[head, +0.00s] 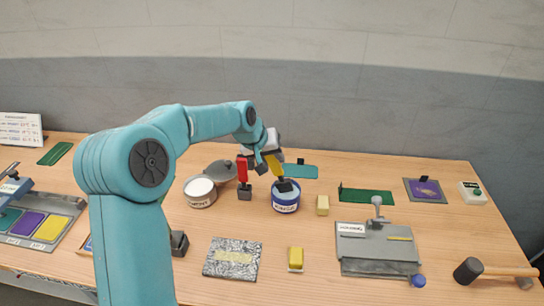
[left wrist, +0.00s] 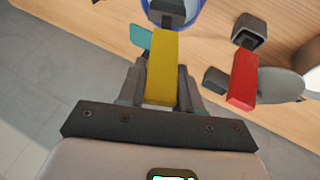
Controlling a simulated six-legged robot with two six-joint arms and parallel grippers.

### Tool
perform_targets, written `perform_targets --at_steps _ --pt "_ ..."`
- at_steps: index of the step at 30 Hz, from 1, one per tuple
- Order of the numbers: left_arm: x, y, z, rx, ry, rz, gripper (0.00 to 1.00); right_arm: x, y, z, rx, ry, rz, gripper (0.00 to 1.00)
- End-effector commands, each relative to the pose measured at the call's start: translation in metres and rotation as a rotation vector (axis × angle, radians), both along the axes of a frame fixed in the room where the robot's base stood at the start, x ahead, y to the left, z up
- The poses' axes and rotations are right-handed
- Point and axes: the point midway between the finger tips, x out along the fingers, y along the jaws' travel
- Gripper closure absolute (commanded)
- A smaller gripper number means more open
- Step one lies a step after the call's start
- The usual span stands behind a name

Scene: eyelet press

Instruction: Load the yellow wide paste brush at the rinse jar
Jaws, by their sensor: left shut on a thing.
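The yellow wide paste brush (head: 273,162) is held in my left gripper (head: 267,152), which is shut on its handle. Its dark head (head: 284,186) points down at the mouth of the blue jar (head: 286,203), which has a white label too small to read surely. In the left wrist view, the yellow handle (left wrist: 162,65) runs from between the fingers (left wrist: 163,92) to the dark head (left wrist: 168,12) in front of the blue rim. How deep the head sits in the jar cannot be told. My right gripper is not in view.
A red brush (head: 242,169) stands in a dark holder (head: 244,193) left of the blue jar. A white labelled pot (head: 200,191) and a grey lid (head: 220,170) are farther left. The grey press (head: 377,245) is front right.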

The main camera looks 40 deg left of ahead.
Motion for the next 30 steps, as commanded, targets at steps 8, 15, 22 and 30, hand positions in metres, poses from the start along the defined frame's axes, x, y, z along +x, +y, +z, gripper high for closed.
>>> perform_targets --at_steps 8,15,22,30 --pt "-0.001 -0.001 0.012 -0.002 0.005 -0.001 1.0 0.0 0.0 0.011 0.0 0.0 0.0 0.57" --pt "0.0 0.0 0.035 0.0 0.001 -0.001 1.0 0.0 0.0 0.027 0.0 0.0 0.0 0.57" --pt "0.0 0.0 0.056 0.0 0.002 -0.002 1.0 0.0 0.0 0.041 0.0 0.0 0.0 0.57" --pt "0.0 0.0 0.071 0.0 0.001 -0.001 1.0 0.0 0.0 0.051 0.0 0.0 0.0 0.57"
